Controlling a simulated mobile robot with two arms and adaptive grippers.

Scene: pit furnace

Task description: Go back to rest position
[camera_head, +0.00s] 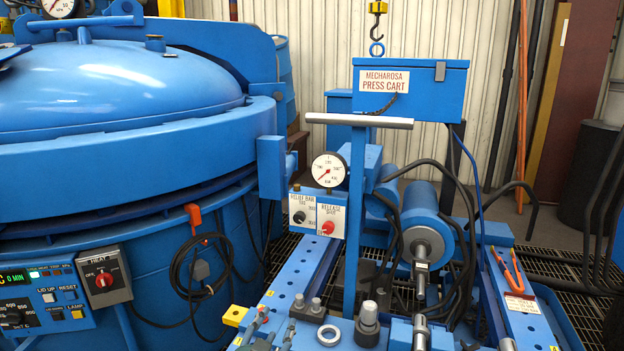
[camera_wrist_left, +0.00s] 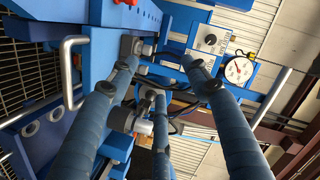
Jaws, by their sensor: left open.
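My left gripper (camera_head: 268,328) shows small at the bottom edge of the head view, over the near end of the blue press cart (camera_head: 312,283). In the left wrist view, the long blue-wrapped fingers of the left gripper (camera_wrist_left: 156,75) stand apart with nothing held between them. The cart's gauge (camera_wrist_left: 238,70) and blue frame lie beyond the fingers there. I cannot tell how close the fingertips are to the cart. I cannot make out my right gripper in either view.
A large blue furnace with a domed lid (camera_head: 110,85) fills the left. The cart's upright carries a grey crossbar (camera_head: 356,120), with a gauge (camera_head: 329,170) beside it. A hook (camera_head: 377,45) hangs above the cart's box (camera_head: 435,90). Black hoses run at the right.

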